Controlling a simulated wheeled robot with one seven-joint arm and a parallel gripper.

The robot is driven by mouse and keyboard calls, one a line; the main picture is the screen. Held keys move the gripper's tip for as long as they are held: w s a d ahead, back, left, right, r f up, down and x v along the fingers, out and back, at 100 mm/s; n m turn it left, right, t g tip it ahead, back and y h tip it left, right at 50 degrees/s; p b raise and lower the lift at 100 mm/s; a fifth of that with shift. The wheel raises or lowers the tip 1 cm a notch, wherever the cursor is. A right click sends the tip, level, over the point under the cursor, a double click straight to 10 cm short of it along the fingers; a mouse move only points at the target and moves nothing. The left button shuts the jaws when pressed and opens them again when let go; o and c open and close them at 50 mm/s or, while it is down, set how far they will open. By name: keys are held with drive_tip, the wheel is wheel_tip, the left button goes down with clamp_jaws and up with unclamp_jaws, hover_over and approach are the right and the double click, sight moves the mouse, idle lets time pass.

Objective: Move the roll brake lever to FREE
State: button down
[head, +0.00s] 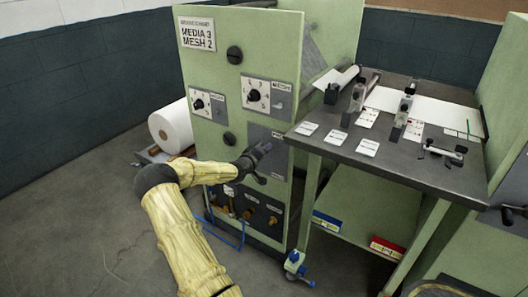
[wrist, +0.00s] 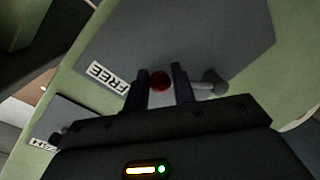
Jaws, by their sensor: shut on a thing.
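The roll brake lever shows in the wrist view as a dark red knob (wrist: 159,80) between the two fingers of my gripper (wrist: 163,90). My gripper is shut on it. A grey stub (wrist: 213,83) sticks out just right of the fingers; I cannot tell how it joins the knob. The FREE label (wrist: 107,77) is on the grey plate (wrist: 205,35), left of the knob and apart from it. In the head view my gripper (head: 258,160) is against the green cabinet front, and my arm and gripper hide the lever.
The green cabinet (head: 215,70) carries dials above my gripper and brass fittings (head: 248,213) below it. A worktable (head: 390,150) with clamps and cards stands close on the right. A white roll (head: 170,127) lies behind at left. The floor at left is open.

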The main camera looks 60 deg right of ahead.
drive_tip(key=shift+w+a+r, duration=0.1)
drive_tip(key=shift+w+a, duration=0.15)
drive_tip(key=shift+w, duration=0.4)
drive_tip(key=c, duration=1)
unclamp_jaws()
drive_tip(key=shift+w, duration=0.15)
drive_tip(key=shift+s+d, duration=0.1)
drive_tip(key=shift+s, duration=0.1)
drive_tip(key=p+v, duration=0.1)
drive_tip(key=v, duration=1.6)
drive_tip(key=shift+s+a+p, duration=0.15)
drive_tip(key=shift+a+p, duration=0.05)
drive_tip(key=shift+p, duration=0.1)
